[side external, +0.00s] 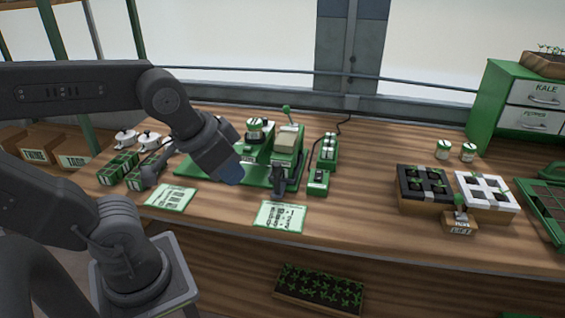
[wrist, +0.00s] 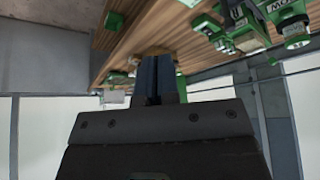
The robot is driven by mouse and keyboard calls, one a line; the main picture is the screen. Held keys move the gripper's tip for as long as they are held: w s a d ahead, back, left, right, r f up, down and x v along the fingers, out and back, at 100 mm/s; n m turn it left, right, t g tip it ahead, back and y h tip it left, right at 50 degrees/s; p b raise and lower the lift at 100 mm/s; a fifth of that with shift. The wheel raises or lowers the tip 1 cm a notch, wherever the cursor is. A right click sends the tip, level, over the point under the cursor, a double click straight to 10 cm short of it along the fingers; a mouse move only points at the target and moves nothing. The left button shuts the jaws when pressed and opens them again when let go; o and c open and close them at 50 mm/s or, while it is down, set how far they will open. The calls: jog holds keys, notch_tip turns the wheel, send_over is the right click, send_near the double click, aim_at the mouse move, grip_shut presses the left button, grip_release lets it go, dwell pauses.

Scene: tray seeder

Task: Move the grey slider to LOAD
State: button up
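The green seeder machine (side external: 287,150) stands on its green base plate near the middle of the bench in the side external view. A dark grey upright part (side external: 279,180) shows at its front; I cannot tell whether it is the grey slider, and no LOAD mark is legible. My gripper (side external: 231,174) is in the air left of the machine and in front of the base plate, apart from that part. In the wrist view my gripper's two dark fingers (wrist: 157,62) lie side by side, almost touching, with nothing visible between them.
Printed cards (side external: 280,216) lie at the bench front. A small green box (side external: 318,182) stands right of the machine. Black (side external: 424,201) and white (side external: 486,207) trays stand farther right. Green-and-white blocks (side external: 120,168) are at left.

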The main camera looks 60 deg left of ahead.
jog(key=shift+o, duration=0.6)
jog(key=shift+w+a+r, duration=0.1)
jog(key=shift+w+r, duration=0.05)
jog(key=shift+w, duration=0.05)
jog(key=o, duration=0.5)
jog(key=w+a+n, duration=0.1)
jog(key=w+a+r+n+g, duration=0.1)
jog(key=w+n, duration=0.1)
jog(key=w+a+n, duration=0.1)
jog(key=w+n, duration=0.1)
jog(key=shift+w+r+g, duration=0.15)
jog(key=shift+r+g, duration=0.15)
jog(key=shift+r, duration=0.1)
jog(key=shift+c, duration=0.2)
jog(key=o, duration=0.3)
jog(key=w+a+n+g, duration=0.1)
jog(key=w+a+n, duration=0.2)
jog(key=w+n, duration=0.2)
jog(key=shift+a+g+y, duration=0.3)
jog(key=shift+a, duration=0.05)
jog(key=n+g, duration=0.2)
jog(key=n, duration=0.6)
send_over(277, 164)
notch_tip(277, 164, down, 2)
jog(key=f, duration=0.1)
notch_tip(277, 164, down, 14)
jog(key=shift+r, duration=0.25)
jog(key=shift+c, duration=0.3)
grip_shut()
